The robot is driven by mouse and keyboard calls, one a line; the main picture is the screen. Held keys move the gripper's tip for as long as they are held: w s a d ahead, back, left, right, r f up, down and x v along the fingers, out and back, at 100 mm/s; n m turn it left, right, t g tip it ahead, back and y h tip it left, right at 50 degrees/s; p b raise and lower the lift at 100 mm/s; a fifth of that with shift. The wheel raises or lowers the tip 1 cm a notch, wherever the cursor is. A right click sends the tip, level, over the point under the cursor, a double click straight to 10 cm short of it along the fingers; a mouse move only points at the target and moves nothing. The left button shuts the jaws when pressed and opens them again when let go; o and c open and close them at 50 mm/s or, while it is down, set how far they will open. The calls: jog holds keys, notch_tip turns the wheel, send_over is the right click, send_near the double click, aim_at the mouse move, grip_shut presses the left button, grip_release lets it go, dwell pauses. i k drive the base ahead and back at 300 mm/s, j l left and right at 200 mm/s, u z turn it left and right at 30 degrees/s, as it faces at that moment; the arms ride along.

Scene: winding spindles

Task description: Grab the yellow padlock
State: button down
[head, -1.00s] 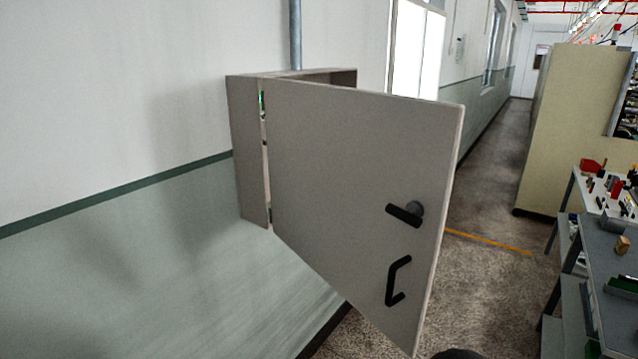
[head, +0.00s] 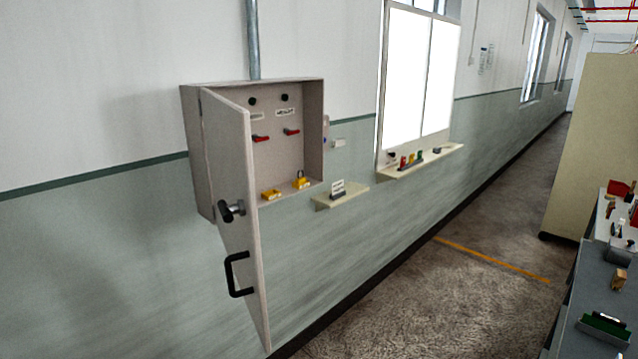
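A yellow padlock (head: 301,180) stands on the floor of the open grey wall cabinet (head: 314,130), towards the right. A second yellow object (head: 271,194) lies to its left at the front of the cabinet floor; I cannot tell exactly what it is. The cabinet door (head: 233,150) hangs open on its left side and covers part of the left of the interior. My gripper is not in view.
The door carries a black knob lever (head: 232,211) and a black pull handle (head: 238,275). A small shelf (head: 341,198) with a label juts out right of the cabinet. A workbench (head: 600,285) stands at right. The floor (head: 450,290) between is clear.

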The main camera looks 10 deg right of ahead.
aim_at(301, 179)
jog(key=k+l, duration=0.1)
jog(key=l, duration=0.3)
jog(key=i+l+u, duration=0.25)
jog(key=i, duration=0.25)
jog(key=i+l+u, duration=0.3)
jog(key=i, duration=0.25)
